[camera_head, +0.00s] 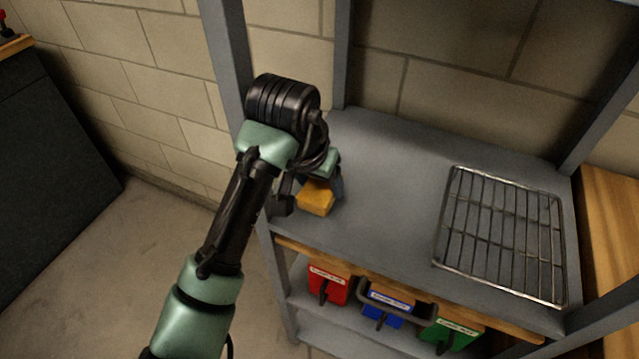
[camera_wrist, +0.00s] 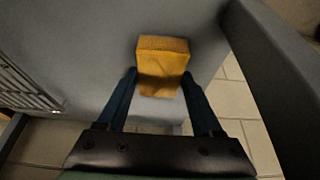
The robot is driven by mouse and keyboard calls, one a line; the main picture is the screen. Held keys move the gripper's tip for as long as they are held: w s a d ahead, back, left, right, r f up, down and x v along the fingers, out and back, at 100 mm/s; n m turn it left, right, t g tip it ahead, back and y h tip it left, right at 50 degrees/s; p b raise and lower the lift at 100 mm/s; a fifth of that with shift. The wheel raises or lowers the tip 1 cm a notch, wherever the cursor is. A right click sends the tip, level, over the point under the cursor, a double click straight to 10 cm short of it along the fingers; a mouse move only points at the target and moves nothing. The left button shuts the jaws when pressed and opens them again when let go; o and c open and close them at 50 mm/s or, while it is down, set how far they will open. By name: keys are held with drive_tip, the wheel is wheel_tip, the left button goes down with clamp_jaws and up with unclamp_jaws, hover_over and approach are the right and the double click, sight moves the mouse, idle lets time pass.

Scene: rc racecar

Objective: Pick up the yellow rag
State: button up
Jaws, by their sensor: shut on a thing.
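The yellow rag (camera_head: 316,198) is a folded, block-like yellow-orange cloth at the left end of the grey shelf top in the head view. It also shows in the wrist view (camera_wrist: 162,62), between the ends of my gripper's fingers. My gripper (camera_wrist: 159,80) is shut on the rag, with one dark finger along each side of it. In the head view my gripper (camera_head: 314,188) is at the rag, and my wrist hides part of both. I cannot tell whether the rag touches the shelf.
The grey shelf top (camera_head: 390,190) is clear in the middle. A wire rack (camera_head: 503,235) lies on its right. Red (camera_head: 328,286), blue (camera_head: 387,308) and green (camera_head: 450,332) bins sit below. A grey post (camera_head: 232,75) stands at the left, near my arm.

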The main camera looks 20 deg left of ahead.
sight(322, 183)
drive_tip(key=v, duration=0.3)
drive_tip(key=shift+w+r, duration=0.15)
drive_tip(key=shift+w, duration=0.15)
drive_tip(key=s+p, duration=0.5)
drive_tip(key=s, duration=1.2)
drive_tip(key=shift+s+a, duration=0.25)
drive_tip(key=o, duration=0.7)
drive_tip(key=c, duration=0.6)
drive_tip(key=shift+o, duration=0.2)
